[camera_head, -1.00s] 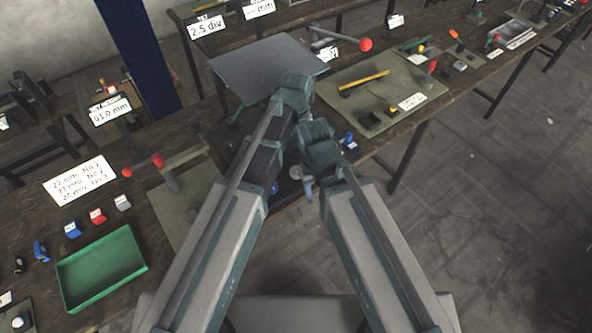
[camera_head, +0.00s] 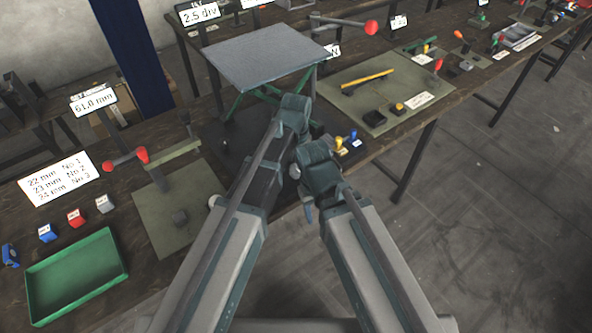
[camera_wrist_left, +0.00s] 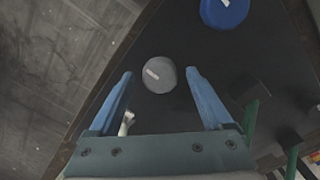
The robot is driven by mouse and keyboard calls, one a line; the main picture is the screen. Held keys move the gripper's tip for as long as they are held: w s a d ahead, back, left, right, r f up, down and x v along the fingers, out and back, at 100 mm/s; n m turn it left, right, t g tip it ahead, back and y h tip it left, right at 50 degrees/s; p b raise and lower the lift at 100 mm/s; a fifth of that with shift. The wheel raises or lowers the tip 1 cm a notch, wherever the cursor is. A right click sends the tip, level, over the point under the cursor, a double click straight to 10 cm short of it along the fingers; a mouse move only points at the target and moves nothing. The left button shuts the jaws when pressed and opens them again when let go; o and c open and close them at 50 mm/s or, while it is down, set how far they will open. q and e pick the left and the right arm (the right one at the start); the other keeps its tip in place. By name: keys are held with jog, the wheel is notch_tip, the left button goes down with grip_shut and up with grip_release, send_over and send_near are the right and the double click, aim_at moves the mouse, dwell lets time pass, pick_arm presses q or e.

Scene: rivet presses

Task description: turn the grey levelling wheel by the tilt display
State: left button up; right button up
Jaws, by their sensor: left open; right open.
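The grey wheel (camera_wrist_left: 159,74) shows in the left wrist view as a round grey disc with a small white mark. My left gripper (camera_wrist_left: 159,72) is open, with one blue finger on each side of the wheel. Small gaps show between fingers and wheel; the height between them is unclear. A blue wheel (camera_wrist_left: 224,11) lies beyond. In the head view, a sign reading 2.5 div (camera_head: 198,14) stands behind the grey lift platform (camera_head: 265,55). My left fingers are hidden there by my arm. My right gripper (camera_head: 308,206) hangs below its wrist, partly hidden.
A red-knobbed lever (camera_head: 371,27) reaches right beside the platform. Another red-knobbed press (camera_head: 143,155) stands at left, near a green tray (camera_head: 75,277). A green board (camera_head: 385,88) with tools lies right. Floor is open at lower right.

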pick_arm(q)
grip_shut()
dwell(0.4)
jog(key=shift+m, duration=0.3)
jog(key=m, duration=0.5)
jog(key=shift+m, duration=0.3)
jog(key=m, duration=1.2)
jog(key=shift+m, duration=0.4)
jog(key=m, duration=0.5)
jog(key=shift+m, duration=0.3)
